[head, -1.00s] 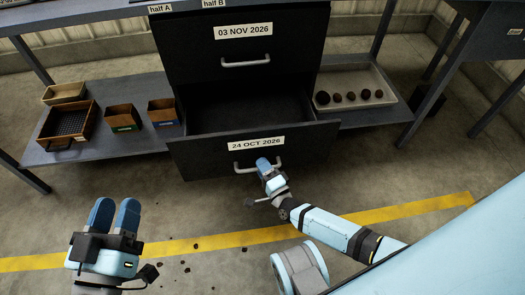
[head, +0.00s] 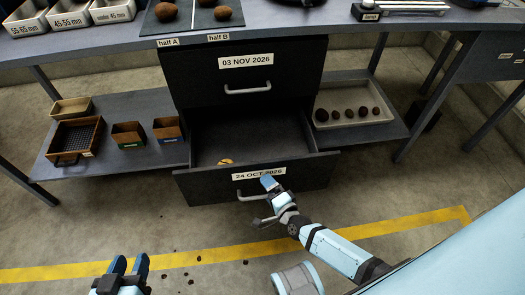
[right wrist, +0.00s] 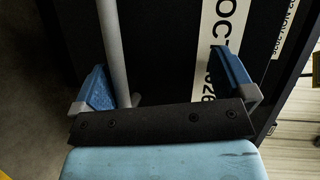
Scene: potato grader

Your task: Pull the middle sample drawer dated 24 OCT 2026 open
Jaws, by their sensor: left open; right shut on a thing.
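The drawer dated 24 OCT 2026 (head: 205,190) stands pulled out below the 03 NOV 2026 drawer (head: 200,92), and its inside shows from above. A small yellowish piece (head: 226,162) lies in it near the front. My left gripper (head: 129,264) is open and empty, low at the left, away from the drawer.
A side shelf (head: 110,165) at the left holds small boxes. A pale tray (head: 340,122) of dark potatoes stands on the right shelf. The worktop (head: 290,22) is above. The floor before the drawer is clear except for dark crumbs and a yellow line (head: 215,258).

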